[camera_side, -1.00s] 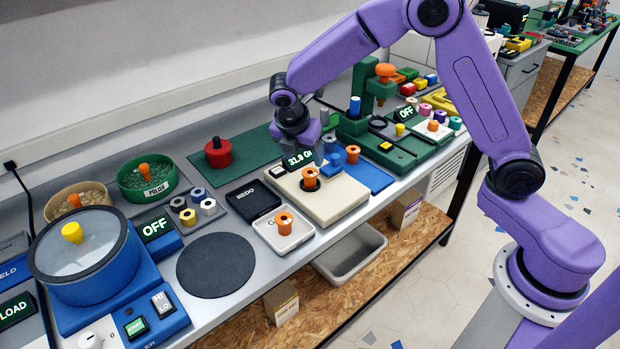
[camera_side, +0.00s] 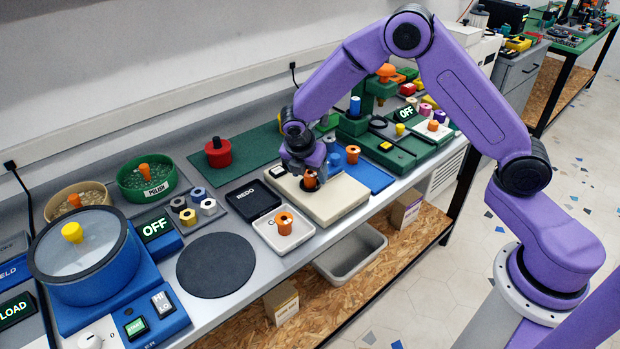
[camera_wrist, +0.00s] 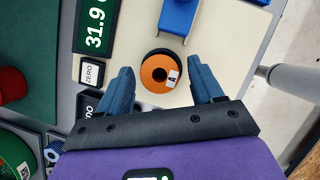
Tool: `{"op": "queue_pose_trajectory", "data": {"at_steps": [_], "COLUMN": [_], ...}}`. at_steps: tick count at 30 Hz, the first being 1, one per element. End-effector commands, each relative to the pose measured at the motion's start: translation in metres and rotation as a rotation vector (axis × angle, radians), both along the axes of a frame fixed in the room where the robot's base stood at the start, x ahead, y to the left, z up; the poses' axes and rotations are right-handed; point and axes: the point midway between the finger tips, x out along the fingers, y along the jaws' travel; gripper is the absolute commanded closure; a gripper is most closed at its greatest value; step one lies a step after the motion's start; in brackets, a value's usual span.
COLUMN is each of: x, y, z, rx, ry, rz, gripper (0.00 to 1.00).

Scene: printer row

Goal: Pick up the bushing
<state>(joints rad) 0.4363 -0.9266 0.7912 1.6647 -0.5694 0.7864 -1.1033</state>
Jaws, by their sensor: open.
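An orange flanged bushing (camera_side: 310,182) with a small white label stands on the cream scale (camera_side: 338,203). In the wrist view the bushing (camera_wrist: 157,85) shows its round top and dark centre hole, with a dark ring around its lower side. My gripper (camera_side: 305,170) is low over the scale, at the bushing. In the wrist view my gripper (camera_wrist: 160,68) is open, with one blue finger on each side of the bushing and a gap to each. The scale display (camera_wrist: 95,26) reads 31.9, its unit partly cut off.
Another orange bushing (camera_side: 285,225) stands in a white tray (camera_side: 299,241) in front of the scale. A further one (camera_side: 352,154) is on a blue mat (camera_side: 376,178) behind it. A blue part (camera_wrist: 178,17) stands near the bushing in the wrist view.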

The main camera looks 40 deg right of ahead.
Motion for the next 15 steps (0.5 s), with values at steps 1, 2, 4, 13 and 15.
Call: {"op": "queue_pose_trajectory", "data": {"at_steps": [1, 2, 4, 13, 15], "x": [0.0, 0.0, -0.0001, -0.0002, 0.0], "y": [0.0, 0.0001, 0.0, 0.0001, 0.0001], "z": [0.0001, 0.0002, 0.0002, 0.0004, 0.001], "rx": [0.0, 0.0, 0.0, 0.0, 0.0], "ry": [0.0, 0.0, 0.0, 0.001, 0.001], "rz": [0.0, 0.0, 0.0, 0.0, 0.0], "gripper": [0.34, 0.43, 0.66, 0.91, 0.91]}}
